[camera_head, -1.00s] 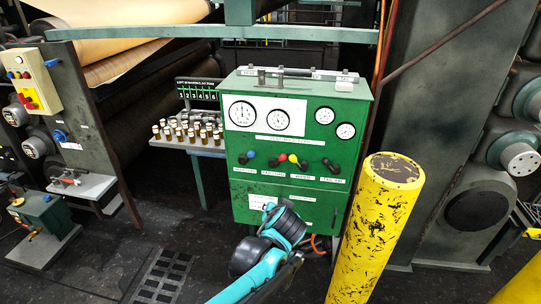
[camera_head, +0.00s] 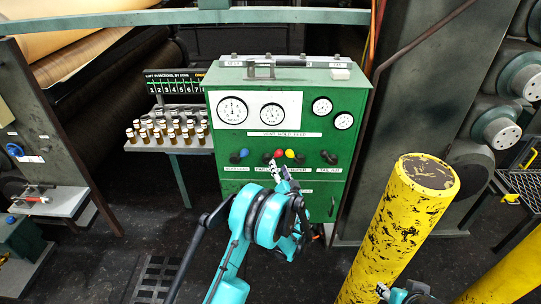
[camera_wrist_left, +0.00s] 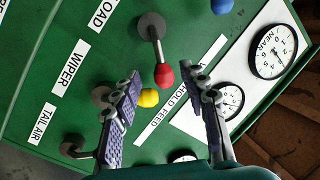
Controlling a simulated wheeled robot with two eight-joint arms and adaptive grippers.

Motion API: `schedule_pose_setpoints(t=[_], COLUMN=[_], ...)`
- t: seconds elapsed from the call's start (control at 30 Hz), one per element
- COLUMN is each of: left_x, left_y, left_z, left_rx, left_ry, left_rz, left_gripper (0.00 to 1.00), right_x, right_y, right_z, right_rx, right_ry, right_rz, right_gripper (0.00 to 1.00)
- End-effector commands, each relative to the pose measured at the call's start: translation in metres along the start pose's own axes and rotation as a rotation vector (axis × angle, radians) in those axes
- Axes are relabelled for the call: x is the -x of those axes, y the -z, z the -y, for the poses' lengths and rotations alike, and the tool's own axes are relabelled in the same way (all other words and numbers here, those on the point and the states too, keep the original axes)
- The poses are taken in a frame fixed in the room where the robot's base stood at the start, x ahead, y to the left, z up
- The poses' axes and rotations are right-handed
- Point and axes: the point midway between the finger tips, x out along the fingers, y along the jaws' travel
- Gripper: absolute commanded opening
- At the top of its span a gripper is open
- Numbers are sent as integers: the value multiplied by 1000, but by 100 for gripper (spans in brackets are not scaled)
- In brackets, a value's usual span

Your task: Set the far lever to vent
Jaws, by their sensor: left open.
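The green cabinet (camera_head: 225,215) carries a row of levers under its gauges. The red-knobbed lever (camera_head: 278,153), its knob right of its pivot, also shows in the left wrist view (camera_wrist_left: 164,75), near a label whose readable part is "LOAD". My left gripper (camera_head: 278,168) is just in front of and below it. In the wrist view its open fingers (camera_wrist_left: 168,84) lie either side of the red knob; contact cannot be told. The yellow knob (camera_wrist_left: 149,97) is close to one finger. A "VENT HOLD FEED" strip (camera_head: 284,134) runs above the levers. My right gripper (camera_head: 384,291) barely shows at bottom right.
The blue-knobbed lever (camera_head: 244,152) is left of the red one and a black-knobbed lever (camera_head: 333,160) is at the right. A yellow post (camera_head: 400,225) stands right of the cabinet. A table of small cylinders (camera_head: 170,143) stands to the left.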

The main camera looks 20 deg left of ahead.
Motion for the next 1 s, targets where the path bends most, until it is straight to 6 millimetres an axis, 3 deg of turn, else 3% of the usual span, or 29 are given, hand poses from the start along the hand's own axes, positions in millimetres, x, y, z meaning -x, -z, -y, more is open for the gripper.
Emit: schedule_pose_setpoints(t=[0.4,0.8,0.97,1.0], left_x=[-63,-74,-73,-73], left_y=[-1,0,0,0], left_z=[0,1,1,1], left_rx=[0,0,0,0], left_ry=[1,0,0,0], left_rz=[2,2,2,2], left_gripper=[43,43,4,0], right_x=[-9,-10,-10,-10], right_y=[-7,-7,-7,-7], right_z=[0,0,0,0], right_rx=[0,0,0,0], right_ry=[0,0,0,0], right_rz=[0,0,0,0], right_gripper=[40,40,40,40])
